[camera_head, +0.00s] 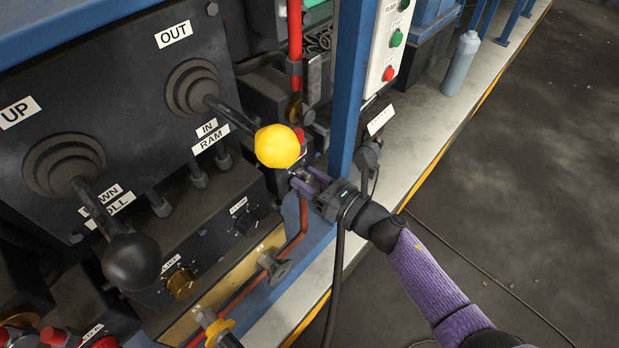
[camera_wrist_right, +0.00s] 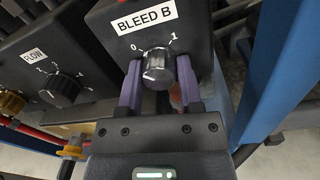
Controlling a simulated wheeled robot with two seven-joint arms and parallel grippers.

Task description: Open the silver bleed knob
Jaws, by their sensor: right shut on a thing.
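The silver bleed knob (camera_wrist_right: 157,68) sits on the front of a black box (camera_wrist_right: 112,30) labelled BLEED B in the right wrist view. The marks 0 and 1 stand above it at the left and right. My right gripper (camera_wrist_right: 160,84) has one purple finger on each side of the knob and is shut on it. The knob's exact pointer direction is hard to tell. In the head view my right gripper (camera_head: 302,180) reaches in beside the blue post, just below the yellow ball; the knob is mostly hidden there. My left gripper is not in view.
A lever with a yellow ball (camera_head: 277,146) hangs just above my right gripper. A blue post (camera_head: 347,90) stands close behind it. A black FLOW knob (camera_wrist_right: 62,88) is left of the bleed box. A black hanging cable (camera_head: 338,280) runs below my wrist. The floor at right is open.

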